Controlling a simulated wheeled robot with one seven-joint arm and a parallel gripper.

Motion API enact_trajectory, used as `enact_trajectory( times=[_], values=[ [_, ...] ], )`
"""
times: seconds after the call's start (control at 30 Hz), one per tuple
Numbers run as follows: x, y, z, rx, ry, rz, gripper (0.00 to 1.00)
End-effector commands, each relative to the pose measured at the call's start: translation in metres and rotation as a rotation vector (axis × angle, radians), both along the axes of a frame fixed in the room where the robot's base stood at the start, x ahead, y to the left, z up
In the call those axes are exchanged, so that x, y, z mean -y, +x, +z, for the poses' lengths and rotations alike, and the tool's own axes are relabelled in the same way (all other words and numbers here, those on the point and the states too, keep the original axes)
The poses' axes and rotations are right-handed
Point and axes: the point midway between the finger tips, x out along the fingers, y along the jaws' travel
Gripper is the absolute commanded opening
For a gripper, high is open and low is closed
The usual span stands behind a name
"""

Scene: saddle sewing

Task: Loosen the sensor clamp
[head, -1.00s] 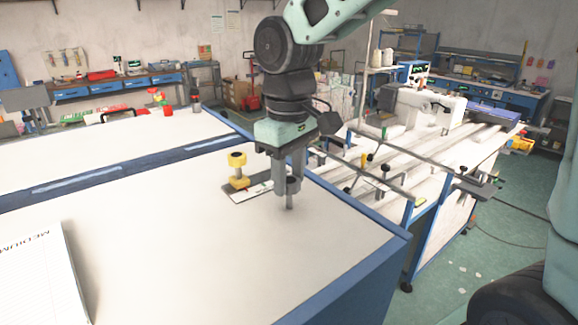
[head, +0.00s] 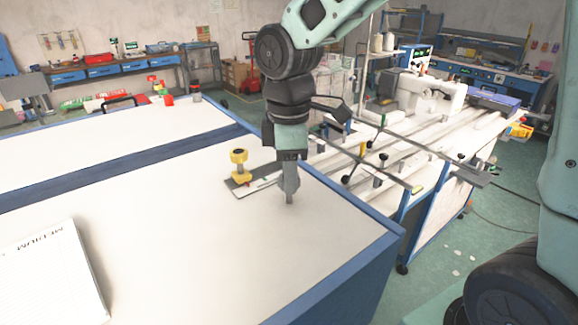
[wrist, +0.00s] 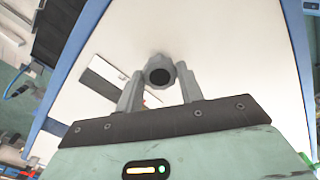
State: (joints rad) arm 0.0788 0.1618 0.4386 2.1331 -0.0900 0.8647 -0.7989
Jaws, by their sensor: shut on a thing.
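My gripper (head: 288,182) is over the near white table, right of the yellow piece, fingers pointing down. In the wrist view its two grey fingers (wrist: 159,88) are shut on a grey round piece (wrist: 160,73) with a dark round end. In the head view the fingers mostly hide this piece, and only its thin lower end (head: 290,200) shows, close to the tabletop; I cannot tell whether it touches. Black-knobbed clamps (head: 383,157) stand on the rails of the sewing bench at the right. I cannot tell which one is the sensor clamp.
A yellow piece with a dark top (head: 239,165) stands by a flat grey and white plate (head: 258,182) on the near table (head: 190,245). A white sheet (head: 48,270) lies front left. A white sewing machine (head: 425,93) is at the back right. The table's middle is clear.

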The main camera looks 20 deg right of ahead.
Motion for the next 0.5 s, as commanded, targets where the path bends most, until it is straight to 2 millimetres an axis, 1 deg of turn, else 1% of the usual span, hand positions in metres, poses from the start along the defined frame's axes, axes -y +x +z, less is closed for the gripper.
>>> enact_trajectory(
  times=[0.03,0.5],
  values=[
    [-0.0004,0.0016,0.0028,0.006,0.001,0.01,0.14],
    [-0.0003,0.0019,0.0024,0.008,0.001,0.032,0.14]
  ],
)
